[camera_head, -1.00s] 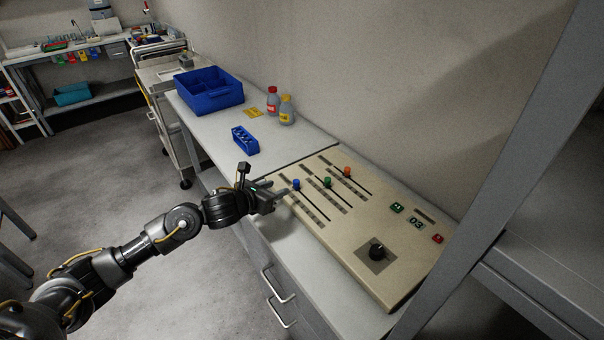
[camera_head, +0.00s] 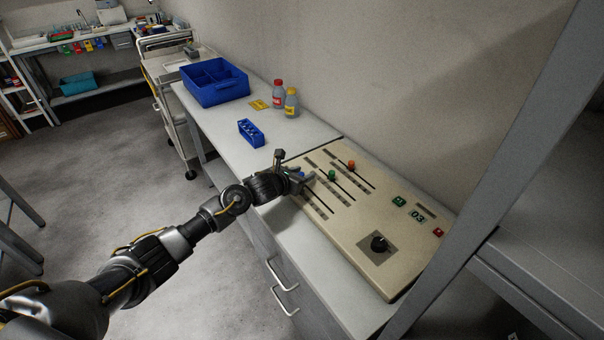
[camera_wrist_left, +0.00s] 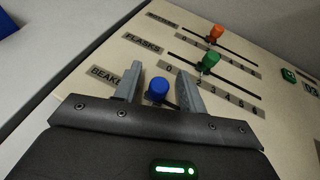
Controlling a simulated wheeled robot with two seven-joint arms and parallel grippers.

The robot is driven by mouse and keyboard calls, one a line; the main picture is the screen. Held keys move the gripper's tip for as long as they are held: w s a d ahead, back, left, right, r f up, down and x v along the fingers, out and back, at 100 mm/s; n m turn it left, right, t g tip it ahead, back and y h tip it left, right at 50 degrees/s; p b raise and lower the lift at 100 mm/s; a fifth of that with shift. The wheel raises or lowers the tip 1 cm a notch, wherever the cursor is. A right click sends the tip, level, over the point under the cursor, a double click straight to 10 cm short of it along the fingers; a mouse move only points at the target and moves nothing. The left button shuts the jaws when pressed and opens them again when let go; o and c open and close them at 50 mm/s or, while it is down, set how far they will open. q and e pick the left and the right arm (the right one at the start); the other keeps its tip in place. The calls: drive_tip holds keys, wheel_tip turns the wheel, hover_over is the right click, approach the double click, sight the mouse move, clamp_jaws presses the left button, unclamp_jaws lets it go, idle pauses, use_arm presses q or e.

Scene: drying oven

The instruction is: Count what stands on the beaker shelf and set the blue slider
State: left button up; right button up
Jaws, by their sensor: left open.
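The beige control panel (camera_head: 333,230) lies on the bench and carries three sliders. The blue slider knob (camera_wrist_left: 158,89) sits between the two fingers of my left gripper (camera_wrist_left: 158,88), near the start of the row labelled BEAK..., the rest being covered. My left gripper also shows over the panel's left side in the head view (camera_head: 303,178). Its fingers are open, with gaps beside the knob. The green knob (camera_wrist_left: 210,60) is on the FLASKS row. The orange knob (camera_wrist_left: 216,32) is on the row beyond. The beaker shelf cannot be made out. My right gripper is not in view.
The panel has a black dial (camera_head: 379,244), a display reading 03 (camera_head: 417,217), a green button (camera_head: 399,201) and a red button (camera_head: 438,232). A blue bin (camera_head: 214,85), a small blue rack (camera_head: 250,133) and two bottles stand farther back. A grey post (camera_head: 500,150) rises at right.

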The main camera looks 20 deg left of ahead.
sight(321, 200)
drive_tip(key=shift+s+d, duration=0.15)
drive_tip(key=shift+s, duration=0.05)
use_arm(q)
clamp_jaws()
drive_tip(key=shift+d, duration=0.1)
drive_tip(key=s+d, duration=0.2)
drive_tip(key=d, duration=0.1)
drive_tip(key=s+d, duration=0.3)
drive_tip(key=shift+s+d+b, duration=0.35)
drive_tip(key=shift+b, duration=0.05)
drive_tip(key=shift+s+d, duration=0.2)
drive_tip(key=shift+d, duration=0.05)
drive_tip(key=shift+s+d, duration=0.1)
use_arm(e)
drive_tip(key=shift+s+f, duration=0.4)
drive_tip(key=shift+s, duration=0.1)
use_arm(q)
unclamp_jaws()
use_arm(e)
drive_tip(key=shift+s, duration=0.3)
